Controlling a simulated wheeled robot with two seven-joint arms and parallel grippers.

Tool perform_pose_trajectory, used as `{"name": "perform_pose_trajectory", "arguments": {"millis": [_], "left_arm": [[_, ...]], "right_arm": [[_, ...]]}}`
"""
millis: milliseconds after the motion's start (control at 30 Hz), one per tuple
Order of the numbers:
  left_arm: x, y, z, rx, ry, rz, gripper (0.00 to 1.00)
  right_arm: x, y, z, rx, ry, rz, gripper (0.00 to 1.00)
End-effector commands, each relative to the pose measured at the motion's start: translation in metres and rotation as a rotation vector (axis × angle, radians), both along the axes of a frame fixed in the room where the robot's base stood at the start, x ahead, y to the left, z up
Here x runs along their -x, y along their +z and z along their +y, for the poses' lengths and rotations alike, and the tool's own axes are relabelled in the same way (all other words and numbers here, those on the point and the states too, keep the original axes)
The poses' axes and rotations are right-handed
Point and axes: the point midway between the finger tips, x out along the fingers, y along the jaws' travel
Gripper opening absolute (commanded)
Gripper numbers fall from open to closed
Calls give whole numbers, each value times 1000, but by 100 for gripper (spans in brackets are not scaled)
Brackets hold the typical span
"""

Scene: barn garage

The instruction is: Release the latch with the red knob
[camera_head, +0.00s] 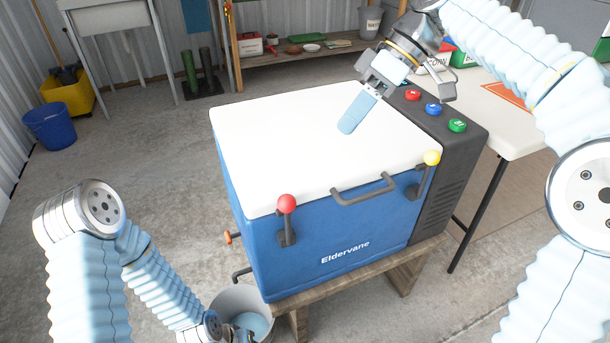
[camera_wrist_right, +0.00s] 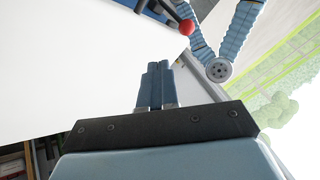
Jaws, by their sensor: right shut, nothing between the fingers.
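A red ball knob (camera_head: 286,203) tops a dark latch (camera_head: 287,233) at the front left of a blue cooler with a white lid (camera_head: 290,130). The knob stands upright at the lid's front edge. It also shows in the right wrist view (camera_wrist_right: 187,26), beyond my fingertips. My right gripper (camera_head: 346,128) is over the lid's right half, behind and right of the red knob, and well apart from it. Its fingers are together and empty (camera_wrist_right: 157,68). The lid looks closed. My left arm is at the lower left; its gripper is not clearly visible.
A yellow-knobbed latch (camera_head: 431,158) and a grey handle (camera_head: 364,191) are on the cooler's front. Red, blue and green buttons (camera_head: 433,109) sit on its dark right panel. A bucket (camera_head: 240,301) stands below left. A white table (camera_head: 505,110) is at right.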

Motion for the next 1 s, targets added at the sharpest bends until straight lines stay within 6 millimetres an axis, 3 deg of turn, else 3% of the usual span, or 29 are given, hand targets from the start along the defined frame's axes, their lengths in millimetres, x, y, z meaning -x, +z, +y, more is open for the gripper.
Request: {"name": "perform_pose_trajectory", "arguments": {"millis": [500,733,1000], "left_arm": [[-2,-20,4,-6,8,-3,40],[-2,-21,5,-8,9,-4,40],[-2,-21,5,-8,9,-4,40]], "right_arm": [[16,-79,57,0,3,2,0],[40,-83,76,1,1,0,0],[46,-84,81,0,0,0,0]]}}
